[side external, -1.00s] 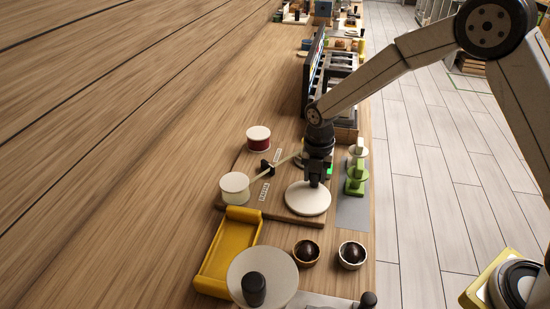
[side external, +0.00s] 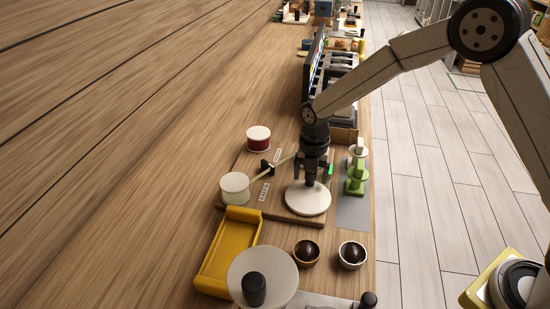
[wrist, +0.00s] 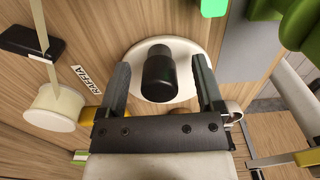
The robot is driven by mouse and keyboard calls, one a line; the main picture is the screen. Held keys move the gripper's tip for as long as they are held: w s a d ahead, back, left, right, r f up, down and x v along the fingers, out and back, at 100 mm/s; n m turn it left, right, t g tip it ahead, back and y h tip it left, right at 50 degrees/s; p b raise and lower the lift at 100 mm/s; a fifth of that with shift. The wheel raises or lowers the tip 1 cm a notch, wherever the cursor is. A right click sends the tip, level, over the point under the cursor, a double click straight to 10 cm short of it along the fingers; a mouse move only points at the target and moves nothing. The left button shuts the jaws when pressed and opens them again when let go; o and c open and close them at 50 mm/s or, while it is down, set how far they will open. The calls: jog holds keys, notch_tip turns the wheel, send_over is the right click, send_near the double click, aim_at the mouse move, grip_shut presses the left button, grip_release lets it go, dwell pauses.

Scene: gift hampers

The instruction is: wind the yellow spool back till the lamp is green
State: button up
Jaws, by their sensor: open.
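A round cream disc (side external: 307,200) with an upright black knob (wrist: 159,78) lies on a wooden board, below my gripper. My gripper (wrist: 160,66) is open, with one finger on each side of the knob and gaps between them. In the side view my gripper (side external: 312,172) points down over the disc. A cream spool (side external: 235,187) with a pale yellowish strip stands left on the board; it also shows in the wrist view (wrist: 56,107). The strip runs through a black guide (side external: 265,168). The lamp (side external: 331,169) glows green, also in the wrist view (wrist: 213,7).
Green and white pieces (side external: 355,178) stand on a grey mat at right. A yellow tray (side external: 229,255), a large knobbed disc (side external: 262,276) and two bowls (side external: 352,255) are in front. Bare tabletop lies left.

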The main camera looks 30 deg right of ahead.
jog(key=shift+r, duration=0.1)
jog(key=shift+r, duration=4.4)
notch_tip(320, 180, up, 8)
jog(key=shift+f, duration=0.1)
jog(key=s+d+f+m+t, duration=0.1)
jog(key=s+d+f+m, duration=0.3)
jog(key=s+m, duration=0.5)
jog(key=s+d+f+m+t, duration=0.1)
jog(key=s+d+f+m, duration=0.3)
jog(key=s+m, duration=0.6)
notch_tip(320, 180, down, 2)
jog(key=m, duration=0.8)
jog(key=shift+s+f+t, duration=0.15)
jog(key=shift+s+t, duration=0.05)
jog(key=shift+t, duration=0.1)
